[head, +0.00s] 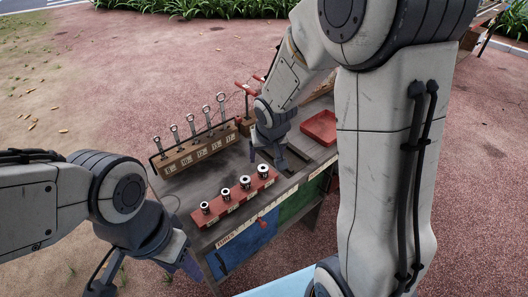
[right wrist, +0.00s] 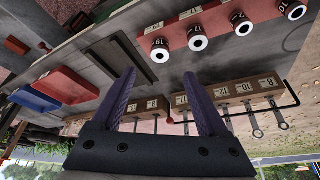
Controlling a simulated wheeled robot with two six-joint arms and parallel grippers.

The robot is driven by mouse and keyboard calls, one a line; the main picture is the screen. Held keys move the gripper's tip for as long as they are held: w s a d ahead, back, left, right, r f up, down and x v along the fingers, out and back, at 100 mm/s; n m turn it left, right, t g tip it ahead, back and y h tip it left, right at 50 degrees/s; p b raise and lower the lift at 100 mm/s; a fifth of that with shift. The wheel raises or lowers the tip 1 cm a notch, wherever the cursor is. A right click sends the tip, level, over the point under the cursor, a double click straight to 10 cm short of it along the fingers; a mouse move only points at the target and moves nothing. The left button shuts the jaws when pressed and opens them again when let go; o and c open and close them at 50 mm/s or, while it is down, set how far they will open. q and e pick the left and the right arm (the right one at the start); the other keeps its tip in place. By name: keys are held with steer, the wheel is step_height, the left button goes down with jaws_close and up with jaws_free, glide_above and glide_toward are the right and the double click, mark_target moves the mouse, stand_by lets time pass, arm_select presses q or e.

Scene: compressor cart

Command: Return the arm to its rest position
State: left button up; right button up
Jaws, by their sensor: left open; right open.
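My right gripper (head: 268,158) hangs over the cart's dark top (head: 190,185) in the head view, between the wrench rack and the red tray. In the right wrist view its two purple fingers (right wrist: 165,100) are spread apart with nothing between them. My left gripper (head: 148,272) is low at the left, in front of the cart's left end, open and apart from the cart. No held object shows in it.
A wooden rack (head: 190,158) holds several upright wrenches. A red rail (head: 238,197) carries several sockets along the front edge. A red tray (head: 320,127) lies at the right; a blue tray (right wrist: 33,99) shows in the wrist view. Open ground lies left of the cart.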

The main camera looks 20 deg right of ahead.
steer(key=s+a+r+n+g+p, duration=0.1)
steer(key=s+a+r+n+p, duration=0.2)
steer(key=s+a+r, duration=0.2)
steer(key=s+a+r+n+g+y+p, duration=0.1)
steer(key=s+a+r+n+g+p, duration=0.1)
steer(key=s, duration=0.9)
steer(key=s+a+r+n+g+p, duration=0.1)
steer(key=s+a+r+n+p, duration=0.3)
steer(key=s+a+r+p, duration=0.2)
steer(key=s+a+r, duration=0.2)
steer(key=s+r, duration=0.1)
steer(key=shift+r+g+y, duration=0.3)
steer(key=shift+r+y, duration=0.05)
steer(key=shift+y, duration=0.05)
